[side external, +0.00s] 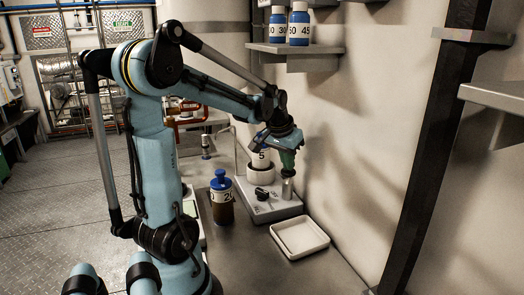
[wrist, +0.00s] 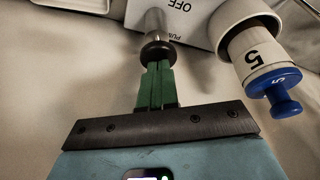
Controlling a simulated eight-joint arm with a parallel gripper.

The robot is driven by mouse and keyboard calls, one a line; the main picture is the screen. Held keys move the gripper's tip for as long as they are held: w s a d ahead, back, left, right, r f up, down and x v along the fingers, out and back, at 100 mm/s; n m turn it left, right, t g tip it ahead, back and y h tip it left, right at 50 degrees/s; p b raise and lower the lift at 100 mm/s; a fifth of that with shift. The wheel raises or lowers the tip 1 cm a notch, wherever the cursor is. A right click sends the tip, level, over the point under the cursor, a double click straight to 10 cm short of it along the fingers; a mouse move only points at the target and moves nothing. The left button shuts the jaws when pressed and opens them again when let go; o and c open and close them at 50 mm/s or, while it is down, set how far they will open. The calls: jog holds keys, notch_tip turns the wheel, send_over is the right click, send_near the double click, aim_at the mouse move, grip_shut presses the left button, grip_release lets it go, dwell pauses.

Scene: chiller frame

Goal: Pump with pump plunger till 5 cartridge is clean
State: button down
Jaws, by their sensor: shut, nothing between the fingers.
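The pump plunger (side external: 288,188) is a metal cylinder with a dark knob on top, standing on the white pump unit (side external: 262,208). In the wrist view the plunger (wrist: 155,22) ends in a black knob (wrist: 158,51). My gripper (side external: 289,168) has green fingers, shut and empty, directly above the knob. In the wrist view the fingertips (wrist: 156,68) meet the knob's edge; I cannot tell whether they press on it. Cartridge 5 (side external: 261,157) sits upright in a white round holder beside the plunger. It has a blue cap (wrist: 272,90); its contents are hidden by its white label and the holder.
A dark-filled bottle with a blue cap (side external: 222,206) stands on the bench left of the unit. A black knob (side external: 262,193) is on the unit's top. An empty white tray (side external: 299,222) lies in front. A wall shelf (side external: 290,48) holds bottles above.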

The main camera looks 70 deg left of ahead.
jog(key=shift+f, duration=0.2)
notch_tip(320, 180, up, 7)
dwell(0.8)
dwell(0.6)
jog(key=s+d+f+m+t+h, duration=0.1)
jog(key=s+d+f+m+t, duration=0.1)
jog(key=d, duration=1)
jog(key=s+d+f+m+t+h, duration=0.1)
jog(key=d+f+m, duration=0.3)
jog(key=d, duration=0.8)
jog(key=shift+s+d+t, duration=0.2)
jog(key=shift+s+t, duration=0.2)
jog(key=shift+a, duration=0.15)
